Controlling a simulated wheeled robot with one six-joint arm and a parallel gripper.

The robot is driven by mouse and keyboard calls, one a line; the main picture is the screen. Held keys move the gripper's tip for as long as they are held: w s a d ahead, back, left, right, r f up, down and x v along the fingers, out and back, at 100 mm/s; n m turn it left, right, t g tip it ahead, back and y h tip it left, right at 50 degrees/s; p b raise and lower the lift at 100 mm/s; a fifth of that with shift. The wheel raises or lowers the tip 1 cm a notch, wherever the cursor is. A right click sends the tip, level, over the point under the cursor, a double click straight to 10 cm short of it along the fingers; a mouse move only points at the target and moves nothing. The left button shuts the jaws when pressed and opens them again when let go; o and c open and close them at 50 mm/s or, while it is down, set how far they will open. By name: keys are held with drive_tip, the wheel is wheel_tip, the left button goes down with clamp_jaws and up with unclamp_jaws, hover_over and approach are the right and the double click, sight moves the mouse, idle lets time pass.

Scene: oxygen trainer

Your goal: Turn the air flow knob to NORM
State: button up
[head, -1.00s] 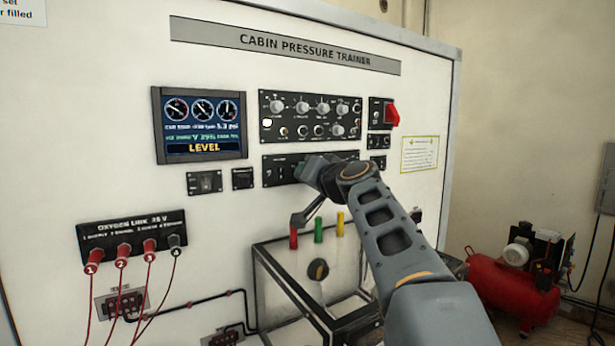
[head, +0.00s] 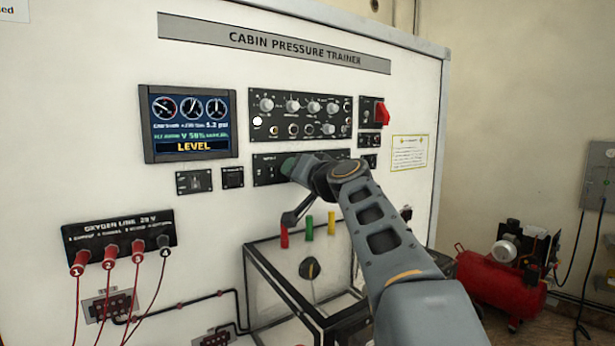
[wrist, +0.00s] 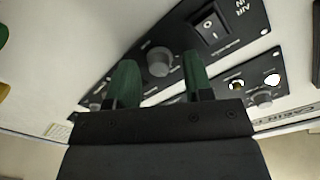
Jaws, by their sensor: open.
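A grey round knob (wrist: 160,61) on a black panel (wrist: 232,48) shows in the wrist view. It lies between the two green fingers of my gripper (wrist: 161,72), which are open with gaps at both sides of it. I cannot tell whether the fingers reach around it or stop just short. The knob's label and pointer are too small to read. In the head view, my gripper (head: 293,167) is at the lower black panel (head: 264,171), and hides its middle and the knob.
A rocker switch (wrist: 211,27) sits beside the knob on the same panel. Above it in the head view is a larger panel (head: 275,118) with several knobs. A display (head: 190,124) reads LEVEL. A clear box (head: 285,278) stands below the arm. A red compressor (head: 492,285) stands at right.

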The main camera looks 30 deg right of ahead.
drive_tip(key=s+d+b, duration=0.1)
drive_tip(key=s+b, duration=0.3)
drive_tip(key=s, duration=0.9)
drive_tip(key=shift+s+r+b, duration=0.15)
drive_tip(key=shift+s+b, duration=0.1)
drive_tip(key=shift+b, duration=0.1)
